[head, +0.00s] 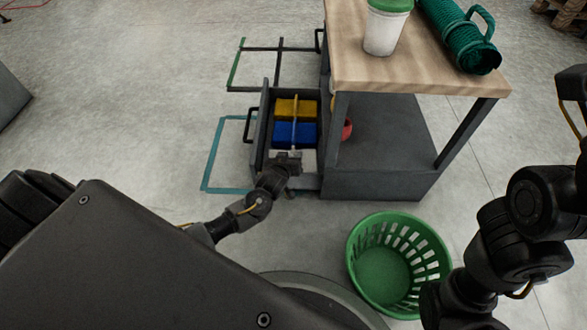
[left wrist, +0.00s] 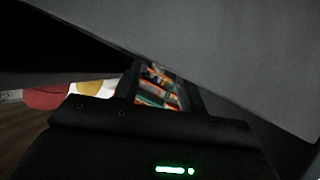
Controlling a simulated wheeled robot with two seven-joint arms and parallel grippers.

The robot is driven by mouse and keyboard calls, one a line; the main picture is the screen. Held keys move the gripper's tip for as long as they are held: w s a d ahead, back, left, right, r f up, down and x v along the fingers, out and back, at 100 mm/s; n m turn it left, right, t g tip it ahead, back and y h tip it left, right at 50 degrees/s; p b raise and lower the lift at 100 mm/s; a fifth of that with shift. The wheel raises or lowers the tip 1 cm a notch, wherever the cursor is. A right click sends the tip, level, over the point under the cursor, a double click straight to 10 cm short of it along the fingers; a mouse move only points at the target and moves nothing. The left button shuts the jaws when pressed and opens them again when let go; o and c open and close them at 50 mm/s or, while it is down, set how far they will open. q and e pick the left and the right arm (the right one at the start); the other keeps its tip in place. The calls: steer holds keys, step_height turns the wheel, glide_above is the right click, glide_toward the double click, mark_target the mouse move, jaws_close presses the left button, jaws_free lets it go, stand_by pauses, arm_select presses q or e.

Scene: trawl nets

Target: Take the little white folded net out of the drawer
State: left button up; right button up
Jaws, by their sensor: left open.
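The open drawer (head: 258,128) sticks out from the left side of the workbench in the head view. It holds a yellow block-like item (head: 285,107) at the back and a blue one (head: 285,134) in front of it. My left gripper (head: 292,155) is over the drawer's near part, open. A small pale patch (head: 308,160) shows beside it; I cannot tell whether this is the white folded net. In the left wrist view, blurred orange, green and white shapes (left wrist: 158,88) show between the fingers. My right arm shows, but its gripper does not.
The wooden bench top (head: 350,75) bears a white tub (head: 384,33) with a green lid and a green rolled net (head: 455,35). A red round thing (head: 347,129) sits beside the drawer. A green basket (head: 388,280) stands on the floor.

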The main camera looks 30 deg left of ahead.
arm_select(q)
steer(key=shift+w+f, duration=0.2)
steer(key=shift+w, duration=0.15)
jaws_close()
stand_by(1.2)
